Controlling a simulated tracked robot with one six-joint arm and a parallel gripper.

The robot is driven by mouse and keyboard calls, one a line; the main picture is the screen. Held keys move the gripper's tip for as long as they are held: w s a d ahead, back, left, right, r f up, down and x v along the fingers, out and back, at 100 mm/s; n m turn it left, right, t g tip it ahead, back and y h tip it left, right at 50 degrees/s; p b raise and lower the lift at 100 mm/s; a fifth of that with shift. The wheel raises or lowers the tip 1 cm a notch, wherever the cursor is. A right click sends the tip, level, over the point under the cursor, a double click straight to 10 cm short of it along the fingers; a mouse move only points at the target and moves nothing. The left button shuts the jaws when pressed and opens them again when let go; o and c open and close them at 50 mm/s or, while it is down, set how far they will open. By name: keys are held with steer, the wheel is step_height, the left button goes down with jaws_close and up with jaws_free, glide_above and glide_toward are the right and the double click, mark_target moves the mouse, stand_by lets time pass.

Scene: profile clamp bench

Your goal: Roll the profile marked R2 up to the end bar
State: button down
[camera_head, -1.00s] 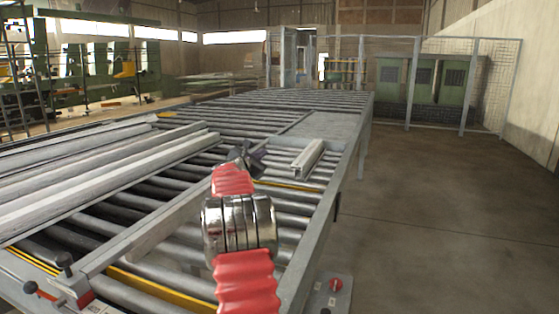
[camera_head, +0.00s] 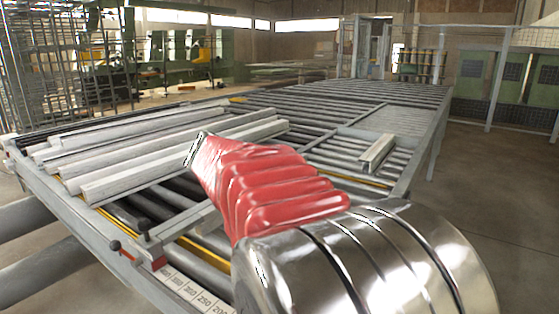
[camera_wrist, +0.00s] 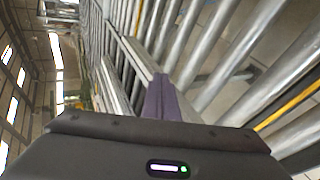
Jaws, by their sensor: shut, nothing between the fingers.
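A short pale grey profile (camera_head: 377,152) lies on the rollers in the right lane of the bench in the head view. No R2 mark is readable on it. My gripper (camera_wrist: 161,82) shows in the wrist view as dark purple fingers, shut and empty, over a grey rail. In the head view my red arm sleeve and metal rings hide most of the bench's middle, and the gripper is not clear there.
Several long pale profiles (camera_head: 180,145) lie on the left lane. A scale strip (camera_head: 190,290) with numbers runs along the front edge, with a black-knobbed lever (camera_head: 115,245) near it. Open floor (camera_head: 490,190) lies to the right. A mesh fence stands behind.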

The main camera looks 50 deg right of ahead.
steer(key=s+a+f+m+y, duration=0.1)
steer(key=s+a+f+y, duration=0.2)
steer(key=a, duration=0.9)
steer(key=s+a+f+m+y, duration=0.2)
steer(key=s+a+f+y, duration=0.2)
steer(key=s+a, duration=0.5)
steer(key=s+a+f+m+t+y, duration=0.1)
steer(key=s+a+f+y, duration=0.2)
steer(key=a, duration=1.3)
steer(key=s+f, duration=0.3)
steer(key=f, duration=0.1)
steer(key=shift+s+f+m, duration=0.15)
steer(key=shift+s+m, duration=0.25)
